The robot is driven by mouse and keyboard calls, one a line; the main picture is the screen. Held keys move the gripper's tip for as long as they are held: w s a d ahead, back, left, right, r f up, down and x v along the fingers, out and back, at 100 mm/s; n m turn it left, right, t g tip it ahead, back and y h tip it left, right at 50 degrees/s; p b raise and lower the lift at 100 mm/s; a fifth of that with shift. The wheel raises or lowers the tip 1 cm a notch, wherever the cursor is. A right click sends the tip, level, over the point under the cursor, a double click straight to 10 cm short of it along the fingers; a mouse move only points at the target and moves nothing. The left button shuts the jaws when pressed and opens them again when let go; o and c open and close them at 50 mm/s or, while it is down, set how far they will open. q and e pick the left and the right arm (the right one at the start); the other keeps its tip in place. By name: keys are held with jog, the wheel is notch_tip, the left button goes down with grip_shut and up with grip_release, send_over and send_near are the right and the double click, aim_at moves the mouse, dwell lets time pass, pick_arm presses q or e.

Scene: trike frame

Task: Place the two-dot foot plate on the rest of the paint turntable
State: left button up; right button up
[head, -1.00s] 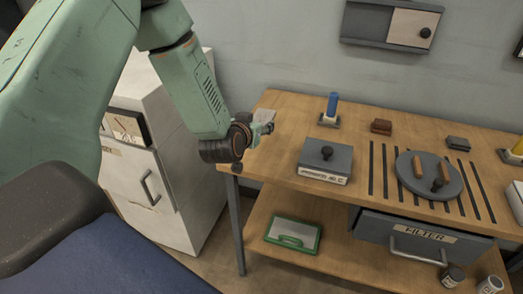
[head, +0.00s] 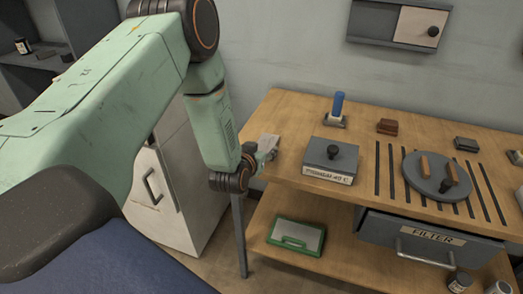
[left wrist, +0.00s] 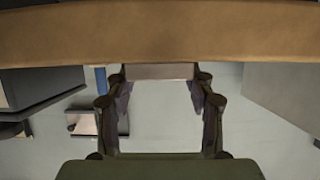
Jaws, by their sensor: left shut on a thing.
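My left gripper (head: 267,152) is in front of the bench's left end in the head view. It is shut on a small pale grey plate (head: 269,142). In the left wrist view the plate (left wrist: 160,71) shows as a thin edge between the fingertips; no dots can be made out, so I cannot tell if it is the two-dot foot plate. The paint turntable (head: 412,161) is a round grey disc at the right of the bench, with two brown bars and a black knob on top. My right gripper is not in view.
On the wooden bench (head: 275,112), a grey box (head: 315,157) labelled primer stands between gripper and turntable. A blue-handled tool (head: 338,105) and brown block (head: 387,126) are behind. Below are the filter drawer (head: 385,231) and a green-rimmed tray (head: 296,235). A white cabinet (head: 165,205) stands left.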

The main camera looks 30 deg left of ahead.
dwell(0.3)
pick_arm(q)
jog(key=o, duration=1.5)
jog(key=shift+f, duration=0.2)
jog(key=shift+o, duration=0.2)
jog(key=shift+s+d+r, duration=0.1)
jog(key=shift+s, duration=0.1)
jog(key=v, duration=0.6)
jog(key=shift+d+r+p, duration=0.25)
jog(key=shift+r+p, duration=0.1)
jog(key=shift+p, duration=0.05)
jog(key=shift+o, duration=0.4)
jog(key=shift+s+d+r, duration=0.15)
jog(key=shift+s, duration=0.25)
jog(key=shift+a+f+b+x, duration=0.15)
jog(key=shift+b+x, duration=0.7)
jog(key=shift+x, duration=1.05)
jog(key=shift+a+f+b+x, duration=0.1)
jog(key=shift+b+x, duration=0.7)
jog(key=shift+x, duration=1.15)
